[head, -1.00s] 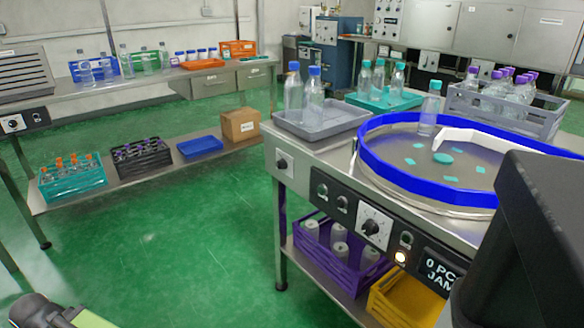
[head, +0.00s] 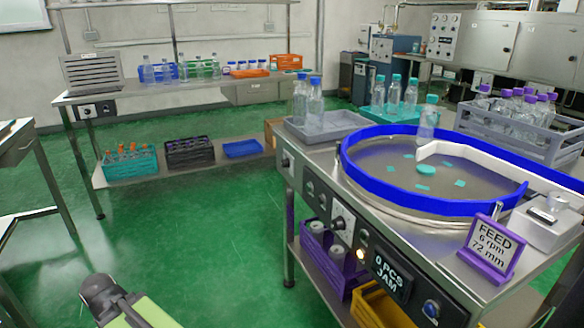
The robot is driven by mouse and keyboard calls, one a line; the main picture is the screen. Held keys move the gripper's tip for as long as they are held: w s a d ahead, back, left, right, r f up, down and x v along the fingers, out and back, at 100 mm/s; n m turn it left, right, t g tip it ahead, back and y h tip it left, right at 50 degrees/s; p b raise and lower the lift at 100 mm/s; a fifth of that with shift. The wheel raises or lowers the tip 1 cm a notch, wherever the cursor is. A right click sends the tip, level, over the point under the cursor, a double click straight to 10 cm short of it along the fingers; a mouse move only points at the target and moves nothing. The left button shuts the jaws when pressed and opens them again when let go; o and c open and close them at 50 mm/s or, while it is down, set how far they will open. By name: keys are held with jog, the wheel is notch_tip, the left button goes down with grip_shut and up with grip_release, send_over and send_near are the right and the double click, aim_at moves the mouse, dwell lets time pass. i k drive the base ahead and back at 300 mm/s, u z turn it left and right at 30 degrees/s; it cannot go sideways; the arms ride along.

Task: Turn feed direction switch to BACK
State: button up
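The round feed table with a blue rim (head: 372,178) stands at the right. Its black front panel carries several knobs, including a dial on a white plate (head: 341,223). A smaller knob (head: 363,237) sits right of the dial, above a lit lamp (head: 361,255). A display (head: 391,276) reads "0 PCS JAM". A blue knob (head: 431,309) is at the panel's lower right. The switch labels are too small to read, so I cannot tell which is the feed direction switch or its position.
A purple sign (head: 490,250) reads "FEED 6 rpm 72 mm". A grey crate (head: 520,130) of purple-capped bottles stands behind the round table. A purple crate (head: 336,282) is under the bench. Green floor (head: 215,235) is clear left of the bench.

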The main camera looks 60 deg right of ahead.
aim_at(286, 163)
jog(key=u, duration=0.1)
jog(key=i, duration=0.95)
jog(key=z, duration=0.05)
